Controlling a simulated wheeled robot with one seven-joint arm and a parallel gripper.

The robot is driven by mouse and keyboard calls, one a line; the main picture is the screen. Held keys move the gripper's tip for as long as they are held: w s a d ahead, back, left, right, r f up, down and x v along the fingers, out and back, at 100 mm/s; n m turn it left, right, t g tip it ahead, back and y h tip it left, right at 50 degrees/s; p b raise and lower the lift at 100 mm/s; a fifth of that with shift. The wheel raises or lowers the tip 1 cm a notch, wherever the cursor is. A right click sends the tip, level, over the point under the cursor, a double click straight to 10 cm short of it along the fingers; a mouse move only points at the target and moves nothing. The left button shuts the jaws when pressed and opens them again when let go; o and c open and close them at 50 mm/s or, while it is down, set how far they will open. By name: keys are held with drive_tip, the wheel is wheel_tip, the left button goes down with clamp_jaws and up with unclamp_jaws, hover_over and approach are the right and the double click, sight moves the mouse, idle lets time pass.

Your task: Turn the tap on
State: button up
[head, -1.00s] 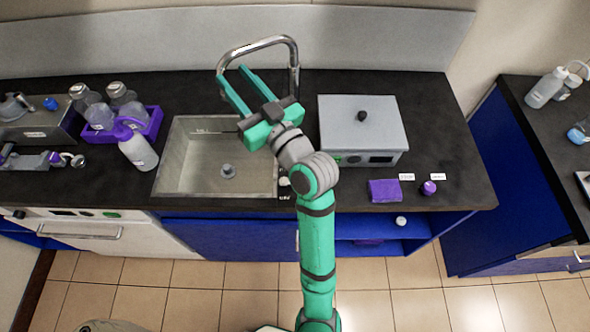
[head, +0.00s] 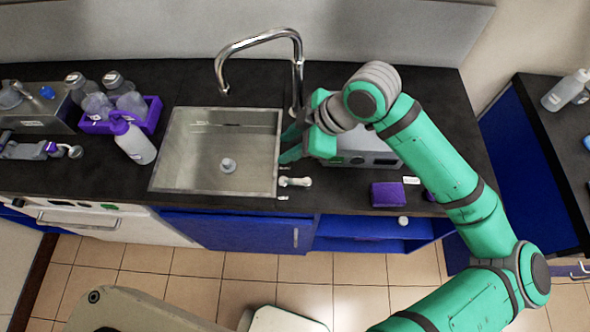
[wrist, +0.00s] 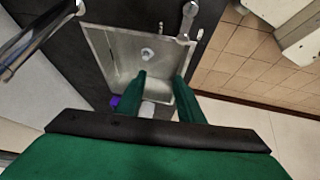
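The tap (head: 262,40) is a chrome pipe that rises behind the sink's right side and arches left over the basin; part of it shows in the wrist view (wrist: 32,38). A small pale lever (head: 294,181) stands at the sink's right front corner; it also shows in the wrist view (wrist: 188,20). My gripper (head: 288,146) is at the sink's right edge, behind the lever and apart from it. In the wrist view my gripper's two green fingers (wrist: 162,90) are spread with nothing held. I see no water running from the spout.
The steel sink (head: 190,180) is empty. A grey box device (head: 372,150) stands close to the right of my gripper, partly hidden by my arm. A purple block (head: 388,195) lies in front of it. A purple rack (head: 150,118) with bottles and a white wash bottle (head: 135,145) are left.

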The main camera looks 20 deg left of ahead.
sight(289, 181)
drive_tip(key=d+f+h, duration=0.2)
drive_tip(key=d, duration=0.4)
drive_tip(key=shift+g, duration=0.4)
drive_tip(key=x, duration=0.7)
drive_tip(key=s+x, duration=0.1)
drive_tip(key=x, duration=0.2)
drive_tip(key=shift+a+f, duration=0.15)
drive_tip(key=shift+a, duration=0.15)
clamp_jaws()
